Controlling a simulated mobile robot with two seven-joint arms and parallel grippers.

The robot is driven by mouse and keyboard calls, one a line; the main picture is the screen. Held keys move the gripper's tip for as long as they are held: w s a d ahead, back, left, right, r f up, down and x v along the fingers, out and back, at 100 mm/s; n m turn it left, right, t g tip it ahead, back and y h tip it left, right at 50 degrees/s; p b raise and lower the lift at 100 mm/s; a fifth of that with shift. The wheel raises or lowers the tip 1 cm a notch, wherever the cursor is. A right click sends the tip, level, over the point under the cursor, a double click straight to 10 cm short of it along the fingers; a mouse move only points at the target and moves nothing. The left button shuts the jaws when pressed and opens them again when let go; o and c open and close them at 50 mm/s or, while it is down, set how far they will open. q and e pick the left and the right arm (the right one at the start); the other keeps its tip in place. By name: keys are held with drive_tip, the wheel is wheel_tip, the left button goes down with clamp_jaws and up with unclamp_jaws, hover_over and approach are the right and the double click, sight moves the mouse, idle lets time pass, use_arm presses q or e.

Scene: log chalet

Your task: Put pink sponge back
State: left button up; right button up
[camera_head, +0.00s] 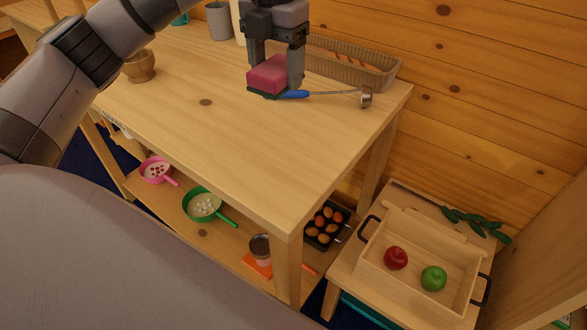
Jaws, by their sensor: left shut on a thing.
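The pink sponge (268,75) is a pink block with a dark underside. My left gripper (277,70) points down and is shut on it, over the far right part of the wooden table (215,125). A ladle with a blue handle (293,95) lies just below and beside the sponge, its metal bowl to the right. I cannot tell whether the sponge touches the ladle or the tabletop. My right gripper is not in view.
A woven basket (392,78) stands behind the gripper, by the log wall. A wooden bowl (140,66) and a grey cup (218,20) stand on the table. The shelf below holds a pink pan (155,170) and a green pan (204,205). The tabletop's front is clear.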

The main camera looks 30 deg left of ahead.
use_arm(q)
drive_tip(key=shift+s+d+r+m, duration=0.15)
drive_tip(key=shift+d+r+m, duration=0.15)
drive_tip(key=shift+d+r, duration=0.15)
drive_tip(key=shift+d+f, duration=0.1)
drive_tip(key=shift+f, duration=0.2)
drive_tip(key=b, duration=0.3)
hover_over(283, 167)
wheel_tip(283, 167, down, 14)
drive_tip(key=shift+f, duration=0.2)
wheel_tip(283, 167, down, 5)
drive_tip(key=shift+f, duration=0.1)
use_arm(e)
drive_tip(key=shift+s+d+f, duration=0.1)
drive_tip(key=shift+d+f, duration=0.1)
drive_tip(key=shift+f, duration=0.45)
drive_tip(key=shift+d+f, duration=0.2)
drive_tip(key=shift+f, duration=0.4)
use_arm(q)
drive_tip(key=shift+f, duration=0.1)
drive_tip(key=o, duration=0.9)
drive_tip(key=shift+o, duration=0.2)
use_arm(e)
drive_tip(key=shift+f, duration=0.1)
